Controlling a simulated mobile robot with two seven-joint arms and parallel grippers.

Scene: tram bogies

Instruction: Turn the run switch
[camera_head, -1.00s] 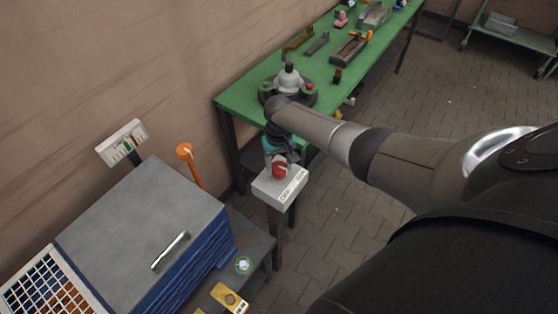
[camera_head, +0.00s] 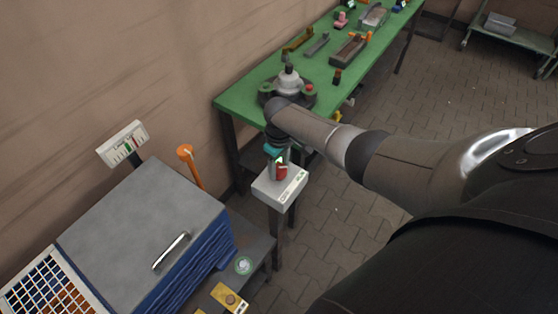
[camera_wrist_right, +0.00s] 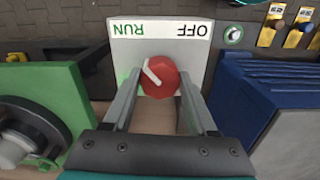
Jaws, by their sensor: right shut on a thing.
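The run switch is a red round knob (camera_wrist_right: 159,78) with a white pointer line, on a light grey box (camera_head: 281,186) atop a post. In the right wrist view the box's label plate (camera_wrist_right: 160,29) reads RUN and OFF upside down, RUN on the left. The pointer slants up and left, towards the RUN side. My right gripper (camera_wrist_right: 160,82) is shut on the knob, one finger on each side. In the head view the gripper (camera_head: 277,164) reaches down onto the box and partly hides the knob. My left gripper is not in view.
A green workbench (camera_head: 240,101) with parts stands behind the box along the wall. A grey-topped blue cabinet (camera_head: 140,225) stands at the left, with an orange-handled thing (camera_head: 187,160) behind it. Paved floor (camera_head: 335,225) is open to the right of the box.

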